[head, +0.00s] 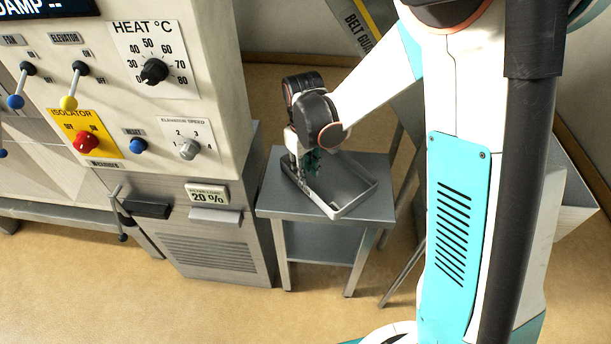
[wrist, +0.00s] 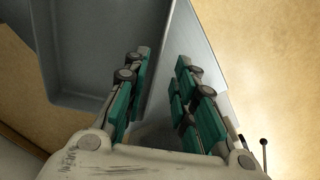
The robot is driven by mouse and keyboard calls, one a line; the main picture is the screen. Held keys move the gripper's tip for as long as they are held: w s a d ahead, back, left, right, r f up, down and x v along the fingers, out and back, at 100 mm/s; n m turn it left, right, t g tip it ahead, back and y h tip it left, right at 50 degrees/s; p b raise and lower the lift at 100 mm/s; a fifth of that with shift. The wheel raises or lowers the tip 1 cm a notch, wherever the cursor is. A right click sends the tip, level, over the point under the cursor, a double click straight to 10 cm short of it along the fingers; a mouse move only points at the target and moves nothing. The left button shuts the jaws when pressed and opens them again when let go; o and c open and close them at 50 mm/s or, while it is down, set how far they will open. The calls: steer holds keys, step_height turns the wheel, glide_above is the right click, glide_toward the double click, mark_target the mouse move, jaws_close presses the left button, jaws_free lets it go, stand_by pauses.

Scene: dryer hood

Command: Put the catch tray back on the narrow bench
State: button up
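The grey catch tray (head: 357,202) is on the top of the narrow bench (head: 285,205) in the head view and looks level. It appears to rest there, though its underside is hidden. In the wrist view the tray (wrist: 85,50) fills the upper left, with one wall running up between the fingers. My gripper (head: 308,165) points down at the tray's left side. In the wrist view my gripper (wrist: 160,100) has its green-padded fingers apart, one on each side of that wall, with gaps visible. My forearm hides part of the tray's far side.
The control cabinet (head: 215,150) with knobs and levers stands close to the bench's left side. A lever handle (head: 120,215) sticks out lower left. The bench has a lower shelf (head: 320,243). Tan floor (head: 230,310) is clear in front.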

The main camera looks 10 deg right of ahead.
steer(key=s+d+r+m+t, duration=0.1)
steer(key=s+r, duration=0.2)
steer(key=r, duration=0.3)
steer(key=s+d+r+m+t+p, duration=0.1)
steer(key=s+d+r, duration=0.1)
steer(key=r, duration=0.3)
steer(key=s+d+r+t, duration=0.1)
steer(key=s+r, duration=0.2)
steer(key=r, duration=0.3)
steer(key=s+d+r+m+t, duration=0.1)
steer(key=s+d+r+t, duration=0.1)
steer(key=s, duration=0.3)
steer(key=s+d+r+m+t, duration=0.1)
steer(key=s+d+m+t, duration=0.1)
steer(key=s, duration=0.4)
steer(key=shift+r, duration=0.4)
stand_by(1.1)
